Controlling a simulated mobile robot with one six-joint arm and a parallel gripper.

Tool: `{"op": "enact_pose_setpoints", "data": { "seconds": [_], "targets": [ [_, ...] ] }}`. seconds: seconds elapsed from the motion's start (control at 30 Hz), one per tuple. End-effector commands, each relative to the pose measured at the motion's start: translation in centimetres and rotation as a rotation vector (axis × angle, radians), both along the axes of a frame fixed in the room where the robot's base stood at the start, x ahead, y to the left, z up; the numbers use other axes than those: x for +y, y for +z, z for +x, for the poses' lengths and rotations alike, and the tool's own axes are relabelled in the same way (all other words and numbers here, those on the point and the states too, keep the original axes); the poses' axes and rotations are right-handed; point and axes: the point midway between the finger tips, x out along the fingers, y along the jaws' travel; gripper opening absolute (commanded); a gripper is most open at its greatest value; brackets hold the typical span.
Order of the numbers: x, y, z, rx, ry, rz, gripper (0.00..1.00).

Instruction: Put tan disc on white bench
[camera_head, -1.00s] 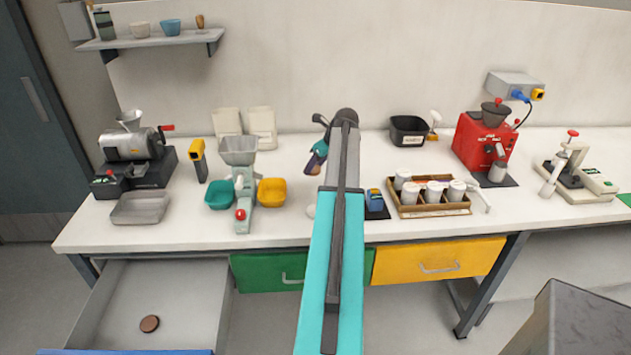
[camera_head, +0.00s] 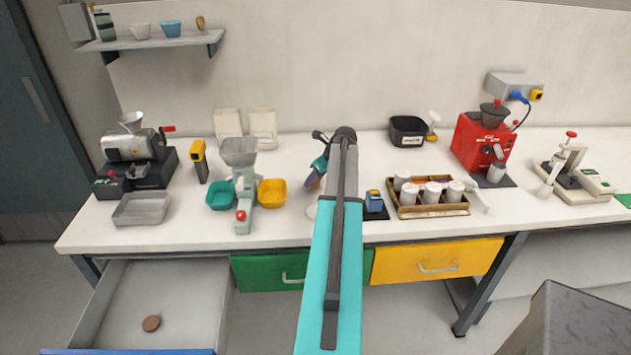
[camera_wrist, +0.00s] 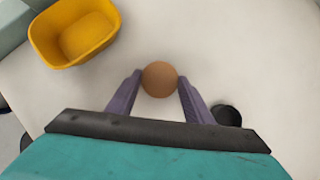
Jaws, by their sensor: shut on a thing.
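A tan disc (camera_wrist: 160,79) sits between the purple fingertips of my gripper (camera_wrist: 160,86) in the wrist view. The gripper is shut on it. White bench surface (camera_wrist: 215,50) lies beneath and around it; I cannot tell whether the disc touches the bench. In the head view my gripper (camera_head: 314,181) is over the middle of the white bench (camera_head: 280,226), right of the yellow bin, partly hidden by my arm. The held disc is hard to make out there.
A yellow bin (camera_head: 271,192) and teal bin (camera_head: 220,195) flank a small machine (camera_head: 241,180) to the left. A blue device (camera_head: 374,200) and a wooden tray with white canisters (camera_head: 430,209) stand to the right. A brown disc (camera_head: 151,323) lies in the open drawer (camera_head: 180,290).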

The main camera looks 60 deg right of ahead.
Motion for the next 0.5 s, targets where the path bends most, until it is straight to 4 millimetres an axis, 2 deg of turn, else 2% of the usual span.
{"op": "enact_pose_setpoints", "data": {
  "seconds": [0.2,0.5],
  "targets": [
    [0.0,-1.4,0.0,0.000,-0.001,0.000,0.23],
    [0.0,-1.6,-0.1,0.000,-0.001,0.000,0.23]
  ]
}}
